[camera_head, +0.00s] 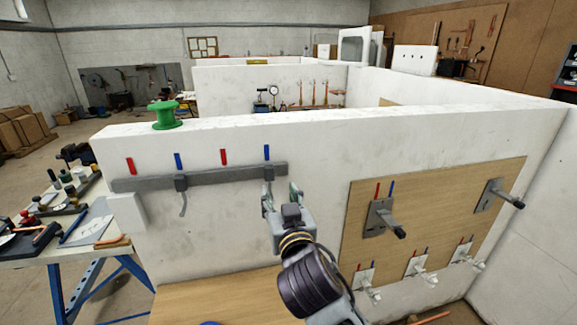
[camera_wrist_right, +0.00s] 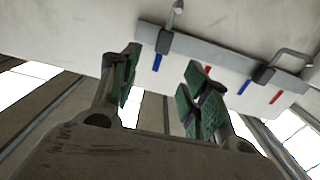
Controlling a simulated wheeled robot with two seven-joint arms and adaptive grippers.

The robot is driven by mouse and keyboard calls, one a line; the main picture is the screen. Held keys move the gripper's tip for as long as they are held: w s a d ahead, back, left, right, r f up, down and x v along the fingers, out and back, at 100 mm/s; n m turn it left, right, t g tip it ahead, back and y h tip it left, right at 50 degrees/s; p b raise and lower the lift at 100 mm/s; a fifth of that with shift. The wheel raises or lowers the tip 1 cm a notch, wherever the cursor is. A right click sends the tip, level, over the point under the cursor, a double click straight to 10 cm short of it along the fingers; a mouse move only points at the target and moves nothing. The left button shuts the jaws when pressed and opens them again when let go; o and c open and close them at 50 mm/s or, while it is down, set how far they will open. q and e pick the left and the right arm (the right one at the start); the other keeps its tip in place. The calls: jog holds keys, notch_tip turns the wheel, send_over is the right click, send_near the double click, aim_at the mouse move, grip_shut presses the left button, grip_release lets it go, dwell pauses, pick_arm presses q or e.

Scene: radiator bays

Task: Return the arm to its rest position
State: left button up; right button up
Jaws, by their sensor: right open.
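My right gripper (camera_head: 281,192) is raised in front of the white wall, just below the right part of a grey rail. Its jaws are open with nothing between them. The right wrist view shows its two green-padded fingers (camera_wrist_right: 160,90) apart and empty. My right arm (camera_head: 308,283) comes in from the bottom of the head view. The grey rail (camera_head: 228,175) carries hooks; one hook (camera_head: 182,195) hangs free to the left of the gripper. The rail also shows in the right wrist view (camera_wrist_right: 220,62). My left gripper is not in view.
A green spool (camera_head: 165,114) stands on the white wall's top (camera_head: 330,120). A wooden panel (camera_head: 440,210) with levers and valves is to the right. A wooden surface (camera_head: 215,298) lies below the gripper. A workbench with tools (camera_head: 62,250) stands at the left.

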jog(key=s+d+f+m+g+h, duration=0.1)
jog(key=s+d+f+g+h, duration=0.15)
jog(key=d+f, duration=0.65)
jog(key=s+d+f+m+g+h, duration=0.15)
jog(key=d+f+g, duration=0.35)
jog(key=f, duration=0.7)
jog(key=s+d+f+n+g, duration=0.1)
jog(key=s+d+f+g, duration=0.2)
jog(key=s+d+f, duration=0.5)
jog(key=s+d+f+n+g, duration=0.1)
jog(key=s+d+f+g, duration=0.2)
jog(key=s+d+f, duration=0.35)
jog(key=s+a+f+g, duration=0.1)
jog(key=s+f, duration=0.2)
jog(key=f, duration=1.4)
jog(key=s+a+f+g, duration=0.1)
jog(key=s+f, duration=0.1)
jog(key=f, duration=1.4)
jog(key=s+d+f, duration=0.2)
jog(key=s+f, duration=0.8)
jog(key=s, duration=0.1)
jog(key=s+d+f+h, duration=0.1)
jog(key=s+d+f, duration=0.1)
jog(key=s+f, duration=0.8)
jog(key=shift+s+g, duration=0.35)
jog(key=shift+s, duration=0.45)
